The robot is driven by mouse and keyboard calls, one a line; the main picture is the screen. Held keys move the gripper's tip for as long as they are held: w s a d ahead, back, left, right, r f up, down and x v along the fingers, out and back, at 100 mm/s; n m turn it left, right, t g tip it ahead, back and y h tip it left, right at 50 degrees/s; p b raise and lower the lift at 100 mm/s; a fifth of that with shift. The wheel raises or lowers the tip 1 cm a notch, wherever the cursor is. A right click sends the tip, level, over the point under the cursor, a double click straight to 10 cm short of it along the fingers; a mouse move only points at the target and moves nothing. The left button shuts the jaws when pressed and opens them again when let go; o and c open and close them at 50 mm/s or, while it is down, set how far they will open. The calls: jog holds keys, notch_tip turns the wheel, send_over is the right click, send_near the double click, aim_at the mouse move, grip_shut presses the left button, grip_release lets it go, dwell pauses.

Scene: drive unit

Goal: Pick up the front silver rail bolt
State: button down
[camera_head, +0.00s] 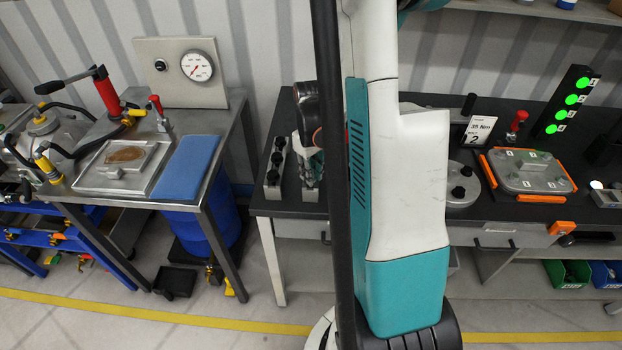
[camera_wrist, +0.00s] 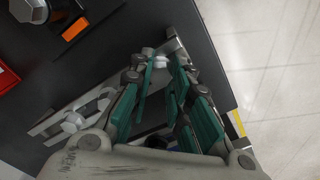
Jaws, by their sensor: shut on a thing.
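In the wrist view, my gripper (camera_wrist: 161,66) with its teal-padded fingers is shut at the tips on a small silver bolt (camera_wrist: 149,52), mostly hidden between them. The bolt is at the rail end near the table's edge; whether it is still seated or lifted cannot be told. The silver rail (camera_wrist: 48,127) runs diagonally under my fingers. Other silver bolts (camera_wrist: 73,122) stand along it, to the left of my fingers.
In the head view, a rack with black-topped posts (camera_head: 272,178) stands at the dark table's left end. An orange-edged plate (camera_head: 528,172) lies to the right. In the wrist view, a large hex-headed part (camera_wrist: 28,10) and an orange block (camera_wrist: 74,29) are upper left. Open floor lies right.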

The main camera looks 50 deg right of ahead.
notch_tip(320, 180, up, 20)
jog(key=p, duration=0.5)
jog(key=shift+r, duration=0.25)
jog(key=shift+a+f, duration=0.1)
